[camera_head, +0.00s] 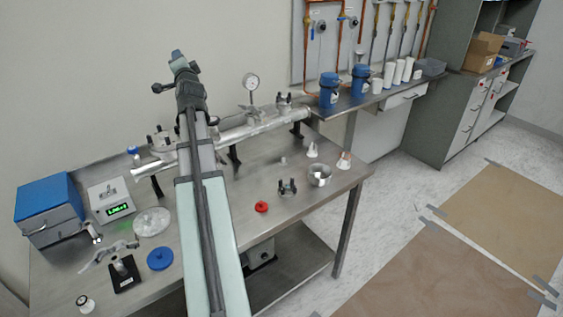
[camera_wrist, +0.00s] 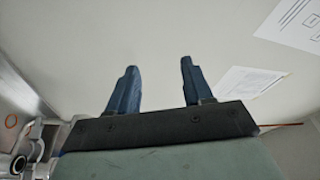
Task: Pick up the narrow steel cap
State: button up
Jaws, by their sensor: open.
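I cannot single out the narrow steel cap for certain. Small metal pieces on the steel bench (camera_head: 240,187) include a small pale piece (camera_head: 283,161) near the middle and a metal part on a black stand (camera_head: 122,268) at the front left. My arm reaches up over the bench in the head view, and its end is high near the wall, where the fingers are hard to make out. In the wrist view my gripper (camera_wrist: 156,66) has two blue fingers set well apart, open, with nothing between them and a pale wall beyond.
A long metal tube (camera_head: 250,128) with clamps and a gauge (camera_head: 251,82) runs along the bench's back. A blue box (camera_head: 48,205), a scale (camera_head: 110,200), a blue disc (camera_head: 160,258), a red piece (camera_head: 262,206) and a steel bowl (camera_head: 319,176) stand around. Bench space right of my arm is partly clear.

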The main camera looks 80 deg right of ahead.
jog(key=s+d+r+m+g+h, duration=0.1)
jog(key=s+d+r+g, duration=0.1)
jog(key=s, duration=0.6)
jog(key=s+d+r+m+g+h, duration=0.1)
jog(key=s+d+r+g, duration=0.15)
jog(key=s, duration=0.45)
jog(key=n+g+y, duration=0.6)
jog(key=n+y, duration=0.1)
jog(key=y, duration=1.2)
send_over(283, 157)
jog(key=shift+t, duration=0.25)
jog(key=f, duration=2.4)
jog(key=a+f, duration=0.1)
jog(key=f, duration=1.1)
jog(key=shift+w+f, duration=0.1)
jog(key=shift+f, duration=0.25)
jog(key=shift+d+f, duration=0.2)
jog(key=shift+f, duration=1.1)
jog(key=shift+d+f, duration=0.2)
jog(key=shift+f, duration=1.1)
